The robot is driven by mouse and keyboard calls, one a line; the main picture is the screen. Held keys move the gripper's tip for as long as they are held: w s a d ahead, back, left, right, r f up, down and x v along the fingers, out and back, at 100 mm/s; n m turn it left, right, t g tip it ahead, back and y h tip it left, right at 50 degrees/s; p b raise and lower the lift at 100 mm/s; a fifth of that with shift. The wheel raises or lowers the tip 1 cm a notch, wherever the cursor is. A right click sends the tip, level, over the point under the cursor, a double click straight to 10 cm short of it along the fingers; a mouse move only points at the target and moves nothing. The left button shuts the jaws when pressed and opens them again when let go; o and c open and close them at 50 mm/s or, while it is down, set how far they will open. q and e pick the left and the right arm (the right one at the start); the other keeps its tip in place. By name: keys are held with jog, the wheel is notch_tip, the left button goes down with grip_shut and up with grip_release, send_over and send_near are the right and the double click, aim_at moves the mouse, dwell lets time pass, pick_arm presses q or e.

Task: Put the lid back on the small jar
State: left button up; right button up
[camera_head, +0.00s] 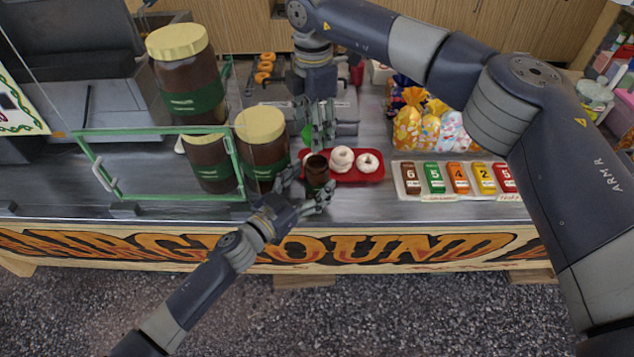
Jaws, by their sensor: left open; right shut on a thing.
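The small jar (317,172) is dark brown, upright and open at the top, at the left end of the red tray (371,178). My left gripper (308,187) is open at the jar's near side, with its fingers to either side of the jar's lower part. I cannot tell whether they touch it. My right gripper (318,136) comes down from above, just behind and above the jar's mouth. It is shut on a small green thing (306,133), which appears to be the lid. The fingers hide most of it.
Large brown jars with yellow lids (262,125) stand close on the left, beside a green-framed glass case (160,198). White doughnuts (342,158) lie on the tray. A price board (455,180) and sweet bags (425,125) are to the right. The counter's front edge is near.

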pick_arm(q)
jog(key=shift+x, duration=1.2)
jog(key=shift+c, duration=0.3)
jog(key=c, duration=1.6)
jog(key=shift+o, duration=0.2)
pick_arm(e)
send_over(314, 162)
jog(key=shift+d+f, duration=0.1)
jog(key=shift+f, duration=2.35)
jog(key=shift+f, duration=0.9)
jog(key=shift+f, duration=0.55)
